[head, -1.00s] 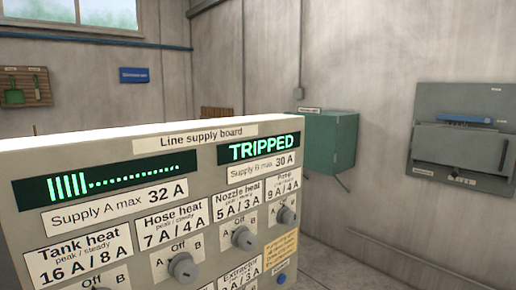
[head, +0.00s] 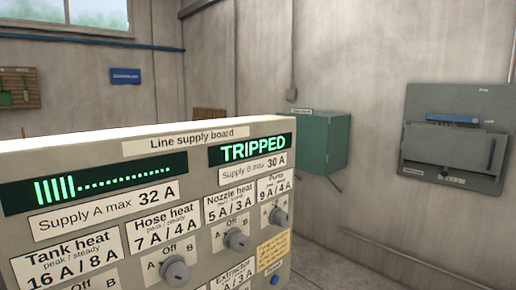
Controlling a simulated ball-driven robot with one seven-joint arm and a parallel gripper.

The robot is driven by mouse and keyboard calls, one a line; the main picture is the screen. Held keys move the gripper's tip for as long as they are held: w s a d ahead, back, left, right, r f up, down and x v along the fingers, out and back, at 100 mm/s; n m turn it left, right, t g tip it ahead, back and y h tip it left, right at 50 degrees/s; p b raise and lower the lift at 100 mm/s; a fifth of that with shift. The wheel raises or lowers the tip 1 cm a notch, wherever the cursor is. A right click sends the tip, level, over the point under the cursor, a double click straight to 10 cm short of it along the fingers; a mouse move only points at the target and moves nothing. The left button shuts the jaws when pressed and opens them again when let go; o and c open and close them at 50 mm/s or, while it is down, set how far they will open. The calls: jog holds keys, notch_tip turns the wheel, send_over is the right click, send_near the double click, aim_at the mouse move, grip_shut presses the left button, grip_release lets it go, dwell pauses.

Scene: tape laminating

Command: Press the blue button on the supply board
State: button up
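The line supply board (head: 115,150) is a beige panel that fills the lower left of the head view. Its right display (head: 252,149) reads TRIPPED in green, and its left display (head: 95,184) shows a row of green bars and dots. The small round blue button (head: 275,281) sits at the board's lower right, under a yellow label (head: 272,252), close to the picture's bottom edge. Nothing covers the button. Several grey A/Off/B knobs show, among them the hose heat knob (head: 176,271) and the nozzle heat knob (head: 236,240). My gripper is not in view.
A green box (head: 320,140) hangs on the wall behind the board. A grey wall unit (head: 455,137) with a blue bar is at the right. A tool rack (head: 18,88) and a blue sign (head: 125,76) are on the back wall. Floor shows right of the board.

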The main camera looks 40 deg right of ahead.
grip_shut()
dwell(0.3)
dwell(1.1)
